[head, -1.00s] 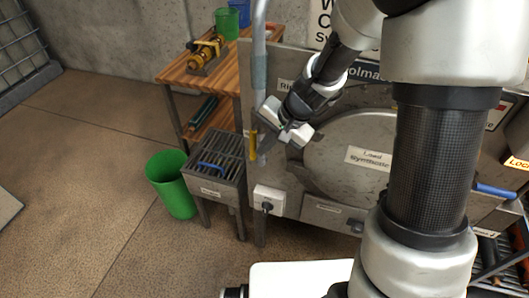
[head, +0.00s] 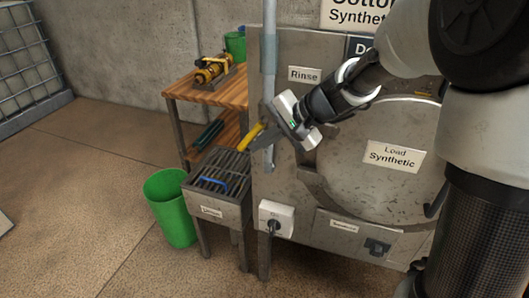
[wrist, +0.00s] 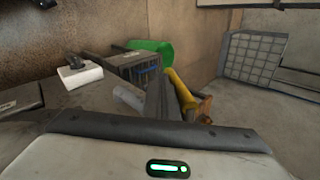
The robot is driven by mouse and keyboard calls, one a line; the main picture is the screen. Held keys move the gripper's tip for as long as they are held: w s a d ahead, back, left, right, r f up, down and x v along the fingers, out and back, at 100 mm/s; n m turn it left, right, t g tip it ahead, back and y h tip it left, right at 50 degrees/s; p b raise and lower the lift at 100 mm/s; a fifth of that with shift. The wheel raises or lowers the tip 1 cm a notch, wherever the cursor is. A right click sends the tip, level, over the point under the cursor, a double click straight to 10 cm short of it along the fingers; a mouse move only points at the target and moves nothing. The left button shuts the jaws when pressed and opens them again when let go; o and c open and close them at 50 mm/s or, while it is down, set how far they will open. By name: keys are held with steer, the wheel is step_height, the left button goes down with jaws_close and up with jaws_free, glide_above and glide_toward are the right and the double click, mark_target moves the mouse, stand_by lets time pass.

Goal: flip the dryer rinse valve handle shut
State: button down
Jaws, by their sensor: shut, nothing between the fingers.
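The yellow rinse valve handle (head: 249,137) is on the grey vertical pipe (head: 269,55) at the left edge of the dryer, beneath the Rinse sign. It slants out from the pipe, down and to the left. My gripper (head: 258,143) is shut and empty, its dark fingers just beside the handle, partly covering the pipe and the valve body. In the wrist view the yellow handle (wrist: 182,92) lies right along the right side of my dark fingers (wrist: 160,98); I cannot tell whether they touch.
The dryer (head: 300,180) has a round door (head: 350,185) to the right. A grey grated stand (head: 215,208) and a green bin (head: 170,205) are below left. A wooden bench (head: 190,86) stands behind. Open floor lies to the left.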

steer(key=shift+w+a+r, duration=0.15)
steer(key=shift+w+a, duration=0.05)
steer(key=shift+a, duration=0.45)
steer(key=shift+a+r, duration=0.2)
steer(key=shift+r, duration=0.05)
stand_by(0.7)
steer(key=shift+f+b, duration=0.15)
steer(key=shift+b, duration=0.2)
